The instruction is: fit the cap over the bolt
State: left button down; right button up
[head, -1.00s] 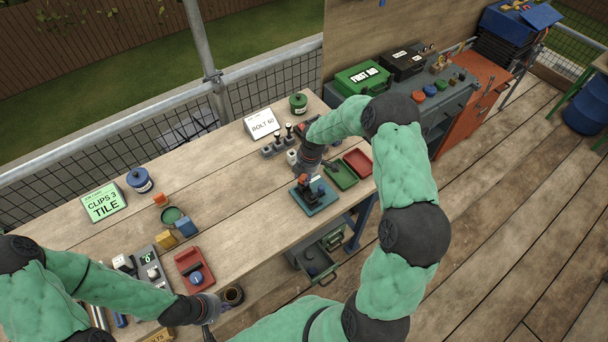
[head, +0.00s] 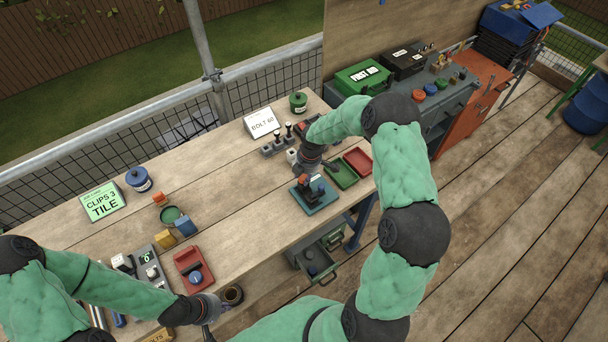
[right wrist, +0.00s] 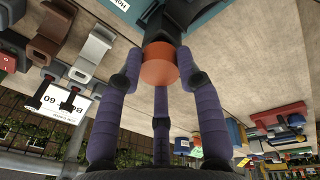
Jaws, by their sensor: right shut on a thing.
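My right gripper (right wrist: 160,80) is shut on a round orange cap (right wrist: 159,66), with its purple fingers on either side of it. Just beyond the cap is a dark fitting (right wrist: 170,22) over a teal plate; I cannot tell whether cap and fitting touch. The bolt cannot be made out and may be hidden behind the cap. In the head view my right gripper (head: 318,164) is at the back edge of the blue-teal plate (head: 322,204), which bears a dark stand with orange parts. My left gripper (head: 208,328) is low at the bench's front edge, its fingers unclear.
A white bolt card (head: 262,123) and a grey rack (head: 284,140) of dark pegs stand behind. Green (head: 342,174) and red (head: 359,161) trays lie to the right of my right gripper.

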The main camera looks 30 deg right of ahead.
jog(key=shift+f, duration=0.1)
dwell(0.6)
jog(key=o, duration=0.8)
jog(key=shift+c, duration=0.2)
jog(key=shift+r+p, duration=2.15)
jog(key=shift+r, duration=1.4)
jog(key=shift+f, duration=0.1)
